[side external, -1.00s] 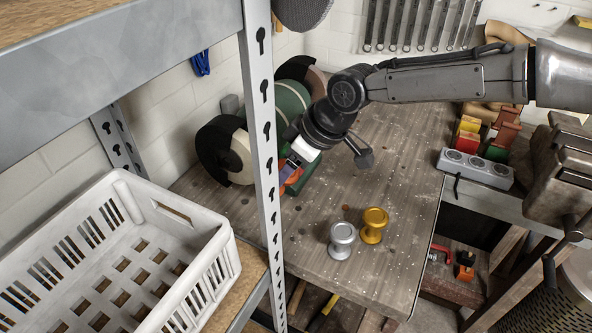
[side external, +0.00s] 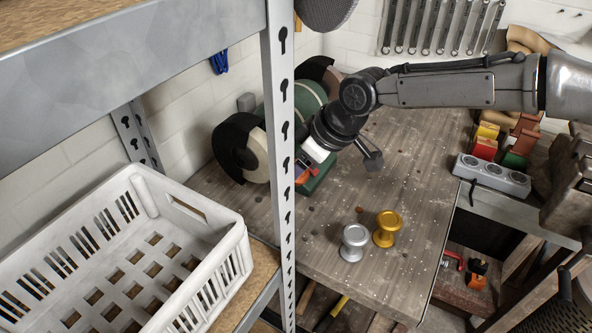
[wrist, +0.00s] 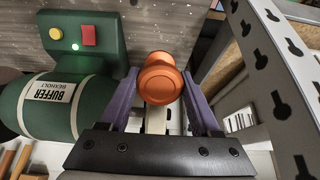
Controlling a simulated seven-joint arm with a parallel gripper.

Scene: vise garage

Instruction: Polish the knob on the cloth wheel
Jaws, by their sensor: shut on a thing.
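My gripper (side external: 306,169) is shut on a copper-orange knob (wrist: 160,78), held between purple fingers in the wrist view. The green buffer (wrist: 60,105) stands beside it at left, with a lit green light, a red button and a yellow button. In the side view, the cream cloth wheel (side external: 258,160) sits in a black guard at the buffer's near end. A shelf post hides part of the space between wheel and gripper, so I cannot tell whether the knob touches the wheel. A silver knob (side external: 354,243) and a gold knob (side external: 387,229) stand upright on the bench.
The perforated metal shelf post (side external: 283,150) stands in front of the buffer, with a white crate (side external: 195,300) on the shelf at left. A power strip (side external: 491,176) and colored blocks lie at right. The bench (side external: 400,180) is clear around the knobs.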

